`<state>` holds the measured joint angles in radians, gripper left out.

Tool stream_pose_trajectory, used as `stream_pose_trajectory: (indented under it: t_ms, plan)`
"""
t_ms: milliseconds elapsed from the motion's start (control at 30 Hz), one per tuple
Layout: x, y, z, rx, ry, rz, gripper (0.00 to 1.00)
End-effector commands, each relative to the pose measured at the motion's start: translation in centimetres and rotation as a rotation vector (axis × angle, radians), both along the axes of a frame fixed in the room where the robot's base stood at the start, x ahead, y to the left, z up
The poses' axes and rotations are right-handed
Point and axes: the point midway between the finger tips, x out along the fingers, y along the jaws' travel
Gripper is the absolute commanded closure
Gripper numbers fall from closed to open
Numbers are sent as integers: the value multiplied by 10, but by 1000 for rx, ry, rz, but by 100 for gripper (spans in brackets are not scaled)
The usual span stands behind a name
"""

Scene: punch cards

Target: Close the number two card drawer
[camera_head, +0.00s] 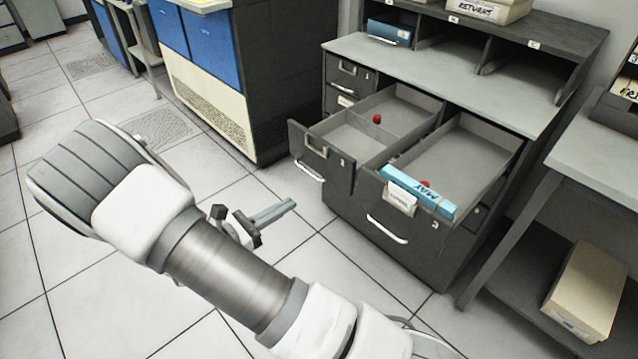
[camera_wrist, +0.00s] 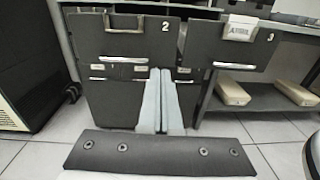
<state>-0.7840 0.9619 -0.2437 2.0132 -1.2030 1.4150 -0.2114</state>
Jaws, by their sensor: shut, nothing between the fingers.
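The number two card drawer (camera_head: 338,176) stands pulled out on the left of the dark cabinet in the head view. Its front, marked 2 (camera_wrist: 105,44), shows in the upper left of the wrist view, with a white bar handle and an empty label holder. A red round object (camera_head: 376,119) is inside it. My gripper (camera_head: 291,205) is shut and empty, in front of and below this drawer, apart from it in the head view.
Drawer 3 (camera_wrist: 248,56) is also open to the right, holding a blue MAY box (camera_head: 407,181) and a red object (camera_head: 425,184). A side table (camera_head: 590,150) with a beige box (camera_head: 588,285) below stands right. Floor before the cabinet is clear.

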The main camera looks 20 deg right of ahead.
Motion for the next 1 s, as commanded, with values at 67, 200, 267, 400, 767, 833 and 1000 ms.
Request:
stream_pose_trajectory:
  t_ms: [67,200,267,400,767,833,1000]
  plan:
    - [3,3,-6,-28,11,25,100]
    - [6,-1,-8,-41,16,35,100]
    - [8,-8,-8,-40,16,33,100]
    - [16,-32,-9,-39,17,30,100]
    - [41,-102,-9,-37,15,31,100]
    - [45,-111,-9,-37,15,31,100]
    - [50,-124,-8,-36,15,33,100]
